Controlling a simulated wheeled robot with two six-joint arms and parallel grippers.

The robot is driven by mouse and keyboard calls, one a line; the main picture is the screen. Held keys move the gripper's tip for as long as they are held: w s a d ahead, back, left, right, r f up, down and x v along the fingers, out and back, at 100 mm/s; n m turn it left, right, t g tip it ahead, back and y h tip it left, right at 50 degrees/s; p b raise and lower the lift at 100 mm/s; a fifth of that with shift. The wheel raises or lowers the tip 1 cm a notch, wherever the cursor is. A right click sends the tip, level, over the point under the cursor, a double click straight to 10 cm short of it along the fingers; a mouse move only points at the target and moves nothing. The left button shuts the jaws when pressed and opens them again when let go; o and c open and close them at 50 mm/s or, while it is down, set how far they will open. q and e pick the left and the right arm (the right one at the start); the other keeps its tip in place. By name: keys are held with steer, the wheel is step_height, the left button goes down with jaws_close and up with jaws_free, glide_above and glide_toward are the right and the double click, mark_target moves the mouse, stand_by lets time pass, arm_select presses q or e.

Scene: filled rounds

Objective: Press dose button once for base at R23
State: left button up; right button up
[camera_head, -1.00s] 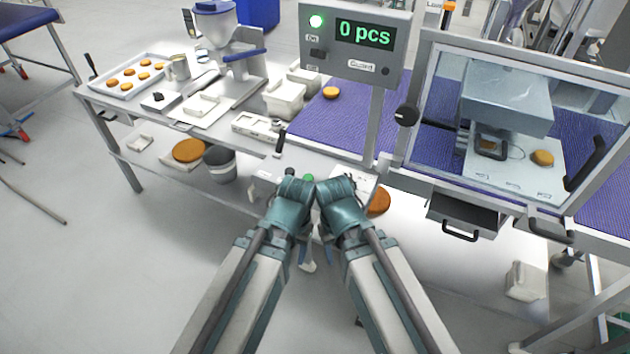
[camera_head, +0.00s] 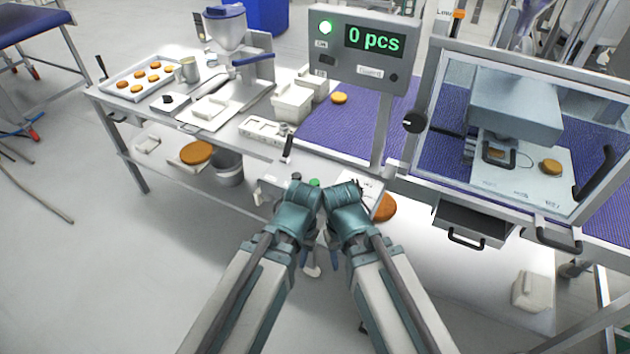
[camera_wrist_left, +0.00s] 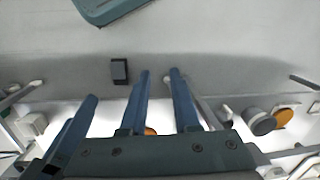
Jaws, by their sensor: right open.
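The dosing machine (camera_head: 235,50), with a white hopper and blue trim, stands on the left worktable. A small black box (camera_head: 170,101) sits near it; I cannot tell whether it is the dose button. No R23 label is legible. Brown rounds lie on a tray (camera_head: 122,88). Both my arms are folded in front of the table. My right gripper (camera_head: 308,260) is open, low between the arms and mostly hidden by them. My left gripper is hidden in the head view; in the left wrist view its blue-grey fingers (camera_wrist_left: 160,82) are apart with nothing between them.
A display (camera_head: 375,40) reads 0 pcs beside a green light. A guarded press (camera_head: 515,110) stands at right, with a purple belt (camera_head: 345,125) to its left. White bins (camera_head: 292,105) stand mid-table. The lower shelf holds a grey bucket (camera_head: 228,170).

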arm_select(q)
jaws_close()
stand_by(1.4)
